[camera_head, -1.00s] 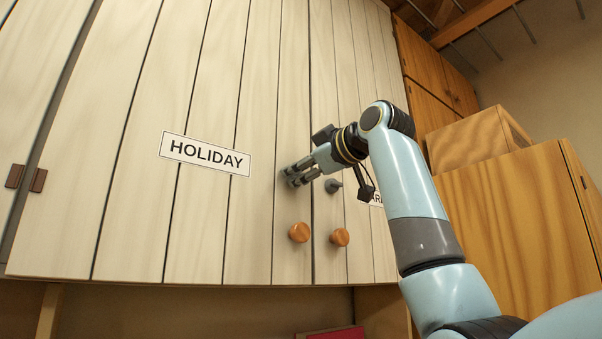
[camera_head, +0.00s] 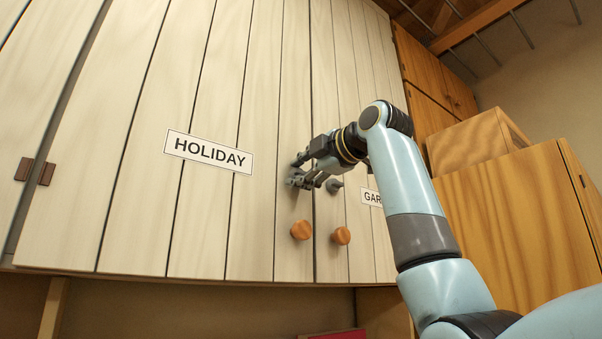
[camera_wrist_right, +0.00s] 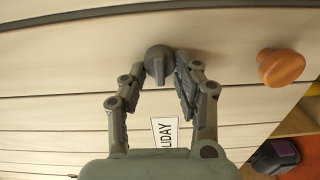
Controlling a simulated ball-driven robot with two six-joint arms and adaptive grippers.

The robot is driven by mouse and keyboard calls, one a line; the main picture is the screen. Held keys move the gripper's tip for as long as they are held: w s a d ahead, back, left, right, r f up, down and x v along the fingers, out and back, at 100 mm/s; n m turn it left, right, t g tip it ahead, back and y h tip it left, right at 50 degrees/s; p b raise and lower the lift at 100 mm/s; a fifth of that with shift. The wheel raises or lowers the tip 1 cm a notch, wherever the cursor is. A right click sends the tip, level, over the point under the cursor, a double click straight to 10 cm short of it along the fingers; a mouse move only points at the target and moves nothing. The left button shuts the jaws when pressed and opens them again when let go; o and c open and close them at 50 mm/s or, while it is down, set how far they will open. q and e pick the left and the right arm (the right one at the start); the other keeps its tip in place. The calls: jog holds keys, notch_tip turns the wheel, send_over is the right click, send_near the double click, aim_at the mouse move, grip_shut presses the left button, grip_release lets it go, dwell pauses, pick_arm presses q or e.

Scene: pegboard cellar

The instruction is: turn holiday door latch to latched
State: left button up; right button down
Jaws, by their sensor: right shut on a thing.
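The HOLIDAY door (camera_head: 140,215) is a pale plank door with a white HOLIDAY sign (camera_head: 208,151). Its small grey latch (camera_wrist_right: 157,66) shows in the right wrist view between my fingertips; in the head view my fingers mostly cover it. My right gripper (camera_head: 298,173) is at the door's right edge, shut on the latch; in the right wrist view its fingers (camera_wrist_right: 160,72) stand on either side of the knob. My left gripper is not in view.
An orange round knob (camera_head: 301,230) sits below the latch. The neighbouring door, with a partly hidden GAR sign (camera_head: 371,197), has its own grey latch (camera_head: 334,186) and orange knob (camera_head: 341,235) close by. A wooden cabinet (camera_head: 510,220) stands at the right.

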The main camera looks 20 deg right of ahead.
jog(key=shift+n, duration=0.3)
jog(key=c, duration=1.1)
grip_release()
jog(key=shift+s, duration=0.15)
jog(key=v, duration=1.1)
jog(key=shift+s+d, duration=0.1)
jog(key=shift+s, duration=0.25)
jog(key=shift+w+f, duration=0.1)
jog(key=shift+f, duration=0.05)
